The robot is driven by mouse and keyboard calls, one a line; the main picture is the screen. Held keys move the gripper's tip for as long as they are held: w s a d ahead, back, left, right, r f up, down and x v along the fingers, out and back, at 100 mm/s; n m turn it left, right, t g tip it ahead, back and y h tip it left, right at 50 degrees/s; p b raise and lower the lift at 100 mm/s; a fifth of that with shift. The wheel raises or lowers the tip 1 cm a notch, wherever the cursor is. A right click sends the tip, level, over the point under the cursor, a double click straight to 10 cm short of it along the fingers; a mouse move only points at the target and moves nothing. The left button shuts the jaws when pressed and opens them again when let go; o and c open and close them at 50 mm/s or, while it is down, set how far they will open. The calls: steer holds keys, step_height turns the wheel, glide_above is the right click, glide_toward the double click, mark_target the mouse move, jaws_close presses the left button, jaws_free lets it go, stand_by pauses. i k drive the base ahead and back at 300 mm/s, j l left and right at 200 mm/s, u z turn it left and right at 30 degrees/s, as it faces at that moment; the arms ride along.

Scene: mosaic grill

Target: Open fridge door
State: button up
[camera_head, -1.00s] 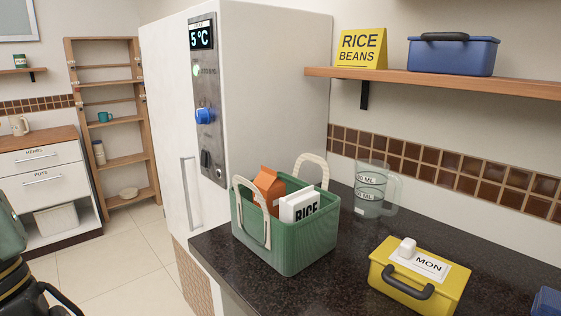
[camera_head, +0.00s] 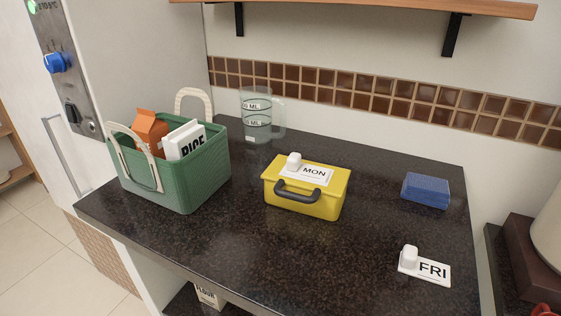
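The white fridge (camera_head: 135,60) stands at the upper left, only partly in view. Its front carries a grey control panel (camera_head: 55,55) with a blue knob (camera_head: 57,63), and a long vertical metal handle (camera_head: 66,155) below it. The door looks closed, though its front shows only at a steep angle. My gripper is not in view.
The dark counter (camera_head: 240,255) beside the fridge holds a green basket (camera_head: 190,180) with cartons, a measuring jug (camera_head: 262,120), a yellow box (camera_head: 305,205), a blue sponge-like block (camera_head: 425,190) and a FRI card (camera_head: 432,270). Tiled floor (camera_head: 30,245) is free at left.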

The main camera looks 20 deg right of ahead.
mark_target(29, 95)
steer(key=i+j+z, duration=0.1)
steer(key=i+j, duration=0.25)
steer(key=j, duration=0.25)
steer(key=i+j+z, duration=0.25)
steer(key=j, duration=0.4)
steer(key=i, duration=0.1)
